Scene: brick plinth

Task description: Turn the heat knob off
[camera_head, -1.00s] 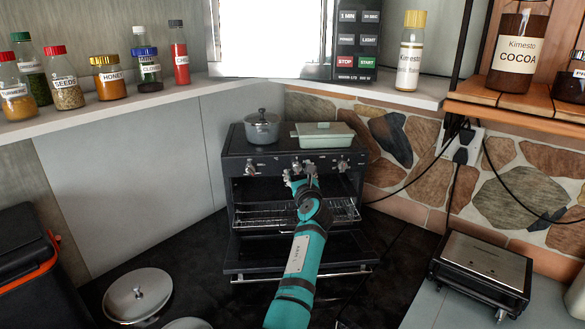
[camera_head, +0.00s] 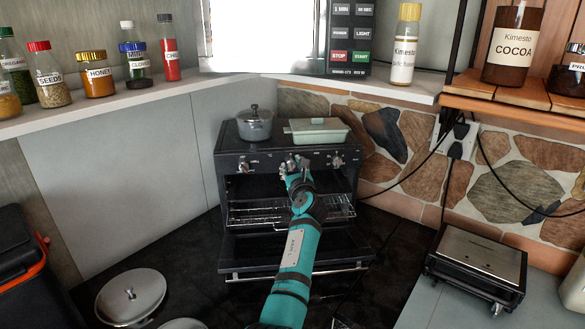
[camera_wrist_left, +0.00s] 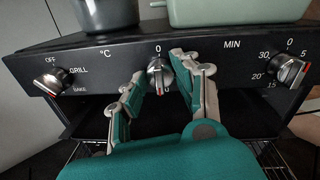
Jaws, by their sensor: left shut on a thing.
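A small black oven (camera_head: 232,185) stands with its door lowered and a row of knobs along its front panel. The heat knob is the middle one (camera_wrist_left: 158,75), below the 0 and beside the °C mark in the left wrist view. My left gripper (camera_head: 292,166) is at this knob, with one finger on each side, shut on it; the fingers also show in the left wrist view (camera_wrist_left: 164,84). The fingers hide much of the knob in the head view. My right gripper is not in view.
The grill knob (camera_wrist_left: 50,80) and the minute timer knob (camera_wrist_left: 291,72) flank the heat knob. A grey pot (camera_head: 254,125) and a green dish (camera_head: 318,131) sit on top. The lowered door (camera_head: 295,255) lies under my left arm. A toaster-like appliance (camera_head: 477,268) stands at right.

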